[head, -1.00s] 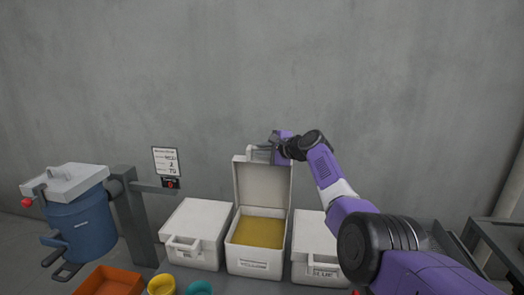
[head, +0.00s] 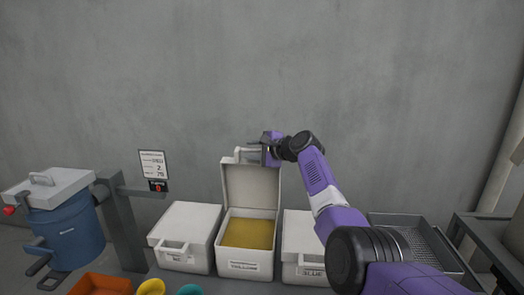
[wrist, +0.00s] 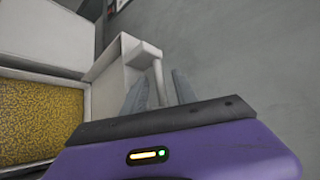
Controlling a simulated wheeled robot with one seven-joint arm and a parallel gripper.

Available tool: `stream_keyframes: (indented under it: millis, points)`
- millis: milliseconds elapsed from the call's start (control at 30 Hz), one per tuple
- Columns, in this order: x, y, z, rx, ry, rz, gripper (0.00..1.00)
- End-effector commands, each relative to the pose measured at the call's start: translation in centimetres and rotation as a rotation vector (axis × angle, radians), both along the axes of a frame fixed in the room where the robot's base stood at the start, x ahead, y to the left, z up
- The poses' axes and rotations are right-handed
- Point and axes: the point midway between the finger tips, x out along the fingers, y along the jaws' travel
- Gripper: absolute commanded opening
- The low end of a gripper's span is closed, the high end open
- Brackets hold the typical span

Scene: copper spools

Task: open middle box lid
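The middle box (head: 248,268), labelled YELLOW, stands open with its lid (head: 252,185) upright at the back and yellow granules (head: 246,233) inside. The lid's handle (head: 243,154) is at its top edge. My gripper (head: 266,148) is at the handle, above the lid. In the wrist view, the handle (wrist: 158,80) lies between the two spread fingers of my gripper (wrist: 160,82), with a visible gap beside them. The yellow granules also show in the wrist view (wrist: 35,120).
Closed white boxes stand at the left (head: 188,232) and right (head: 298,235); the right one is labelled BLUE. A blue drum (head: 68,238) stands far left by a grey post (head: 124,225). A metal tray (head: 415,240) lies right. A concrete wall is behind.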

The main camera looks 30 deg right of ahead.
Motion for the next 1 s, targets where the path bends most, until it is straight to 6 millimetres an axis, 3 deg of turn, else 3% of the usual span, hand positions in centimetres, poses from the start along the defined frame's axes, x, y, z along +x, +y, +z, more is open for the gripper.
stream_keyframes:
  millis: [600,1000]
  points:
    - [-5.4,-1.1,1.8,0.0,0.001,-0.002,0.34]
    - [-6.0,-1.3,2.0,0.0,0.002,-0.002,0.34]
